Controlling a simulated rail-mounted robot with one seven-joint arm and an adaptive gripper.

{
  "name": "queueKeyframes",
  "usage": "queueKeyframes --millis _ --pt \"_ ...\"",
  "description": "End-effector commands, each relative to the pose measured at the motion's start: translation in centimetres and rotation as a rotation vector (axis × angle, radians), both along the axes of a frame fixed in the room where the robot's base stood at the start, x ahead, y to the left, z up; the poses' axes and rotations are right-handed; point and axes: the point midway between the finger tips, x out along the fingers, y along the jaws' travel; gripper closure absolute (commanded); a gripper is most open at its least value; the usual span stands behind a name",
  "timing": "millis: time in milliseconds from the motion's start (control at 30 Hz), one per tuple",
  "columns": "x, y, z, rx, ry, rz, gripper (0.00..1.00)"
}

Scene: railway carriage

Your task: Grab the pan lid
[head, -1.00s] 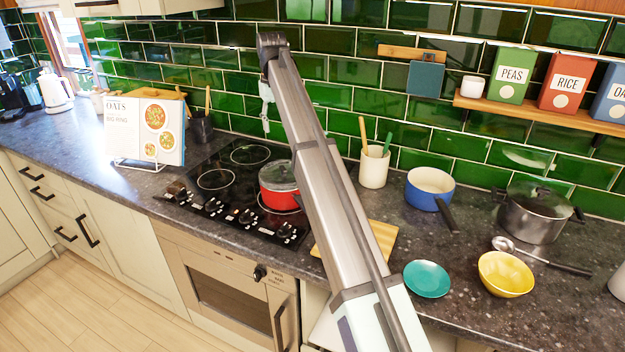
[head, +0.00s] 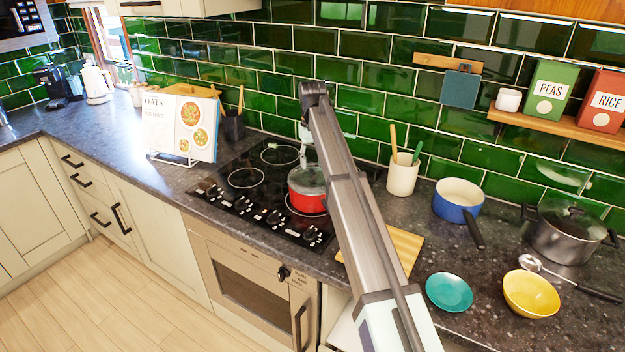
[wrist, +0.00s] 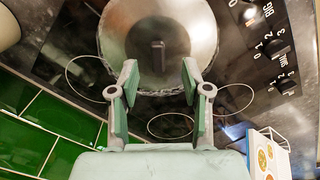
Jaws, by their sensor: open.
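The pan lid (head: 310,176) sits on the red pan (head: 308,197) on the hob in the head view. In the wrist view the round metallic lid (wrist: 187,28) fills the top middle, with its dark upright handle (wrist: 158,57) near the centre. My gripper (wrist: 160,74) is open and empty, with one finger either side of the line of the handle, near the lid's edge. In the head view my gripper (head: 303,158) hangs just above the lid. Whether the fingers touch the lid, I cannot tell.
A utensil pot (head: 402,178), a blue saucepan (head: 455,209) and a dark lidded pot (head: 568,243) stand right of the hob. A cookbook (head: 184,128) on a stand is to the left. The green tiled wall (head: 285,62) is close behind.

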Motion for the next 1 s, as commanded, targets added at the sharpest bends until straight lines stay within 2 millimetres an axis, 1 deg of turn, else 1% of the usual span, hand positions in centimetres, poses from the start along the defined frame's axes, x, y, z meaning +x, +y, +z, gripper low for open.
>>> queueKeyframes --millis 167,300,433,533,700,733,767,800,833,867,1000 --pt "0.3 0.0 -1.2 0.000 0.001 0.000 0.52" --pt "0.7 0.0 -2.9 -0.001 0.002 0.000 0.52" --pt "0.6 0.0 -4.6 0.000 0.001 0.000 0.52" --pt "0.6 0.0 -5.1 0.000 0.000 0.000 0.52" --pt "0.7 0.0 -5.2 0.000 0.000 0.000 0.52" --pt "0.7 0.0 -5.1 0.000 0.000 0.000 0.59" --pt "0.7 0.0 -5.1 0.000 0.000 0.000 0.70" --pt "0.7 0.0 -5.1 0.000 0.000 0.000 0.84" --pt "0.7 0.0 -5.1 0.000 0.000 0.000 0.95" --pt "0.7 0.0 -5.1 0.000 0.000 0.000 1.00" --pt "0.7 0.0 -5.1 0.000 0.000 0.000 1.00"
